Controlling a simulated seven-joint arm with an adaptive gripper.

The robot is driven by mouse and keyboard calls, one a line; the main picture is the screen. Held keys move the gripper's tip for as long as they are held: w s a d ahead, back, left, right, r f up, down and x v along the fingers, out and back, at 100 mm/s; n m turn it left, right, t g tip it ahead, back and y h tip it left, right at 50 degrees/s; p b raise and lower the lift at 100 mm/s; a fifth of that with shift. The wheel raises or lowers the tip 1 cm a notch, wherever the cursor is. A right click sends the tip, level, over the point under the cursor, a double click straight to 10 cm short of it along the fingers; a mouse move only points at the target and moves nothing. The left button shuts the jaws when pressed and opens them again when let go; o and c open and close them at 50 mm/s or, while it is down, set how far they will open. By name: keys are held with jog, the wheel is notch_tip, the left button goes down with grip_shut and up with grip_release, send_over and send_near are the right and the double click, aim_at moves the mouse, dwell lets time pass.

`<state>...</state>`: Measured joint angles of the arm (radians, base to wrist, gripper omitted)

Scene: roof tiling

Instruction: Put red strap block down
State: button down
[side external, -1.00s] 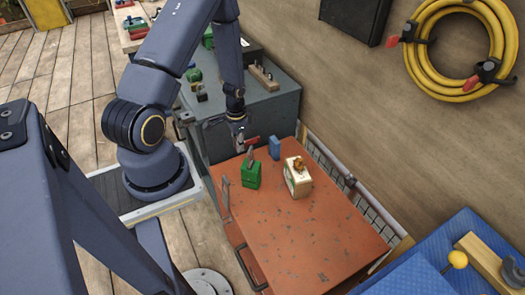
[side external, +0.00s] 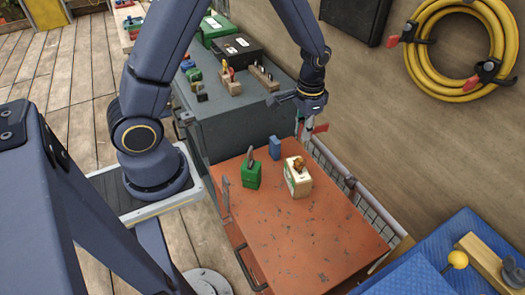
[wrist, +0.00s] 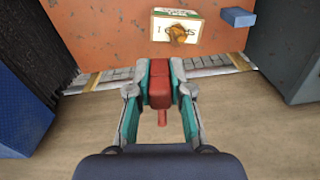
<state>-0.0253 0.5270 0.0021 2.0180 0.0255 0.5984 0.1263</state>
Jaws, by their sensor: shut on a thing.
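My gripper (side external: 308,127) is shut on the red strap block (wrist: 160,85). In the wrist view the red block sits between the two fingertips, with a thin red end pointing back toward the palm. In the side view only a bit of the red block (side external: 321,128) shows beside the fingers. My gripper holds it up near the wall, by the far right edge of the orange-red worktop (side external: 310,240). In the wrist view the fingertips overlap the wire rail at that edge. How high the block hangs is hard to tell.
On the worktop stand a green block (side external: 251,175) with a grey piece on top, a cream box (side external: 298,180) with a brown item on it, and a blue block (side external: 275,147). The wire rail (side external: 335,170) runs along the wall side. The worktop's near part is clear.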

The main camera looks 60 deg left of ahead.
jog(key=s+a+f+m, duration=0.2)
jog(key=s+f, duration=0.4)
jog(key=f, duration=0.5)
jog(key=m, duration=0.1)
send_over(244, 211)
notch_tip(244, 211, down, 8)
jog(key=r, duration=0.1)
notch_tip(244, 211, down, 10)
jog(key=shift+f, duration=0.25)
jog(key=c, duration=1.1)
grip_release()
jog(key=shift+f, duration=0.1)
jog(key=shift+o, duration=0.2)
